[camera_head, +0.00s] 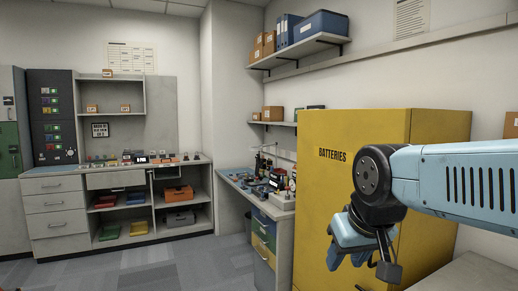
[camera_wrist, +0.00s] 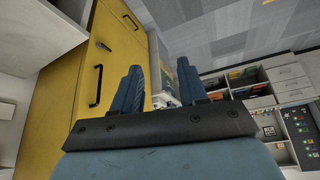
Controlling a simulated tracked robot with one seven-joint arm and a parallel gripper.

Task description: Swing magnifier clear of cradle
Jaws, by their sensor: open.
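My gripper (camera_wrist: 160,82) is open and empty in the wrist view, its two blue fingers spread apart in the air. In the head view my gripper (camera_head: 352,240) hangs in front of the yellow batteries cabinet. A workbench (camera_head: 238,184) stands beyond the cabinet's left side, well away from my gripper. A thin dark upright device (camera_head: 262,162) stands at its back among small items. It may be the magnifier, but it is too small to tell. I cannot make out the cradle.
The yellow batteries cabinet (camera_head: 345,200) stands close beside my arm and hides part of the bench. Its door handle (camera_wrist: 96,85) shows in the wrist view. A second bench (camera_head: 75,182) with shelves is at the far left. The carpet floor (camera_head: 180,265) between is clear.

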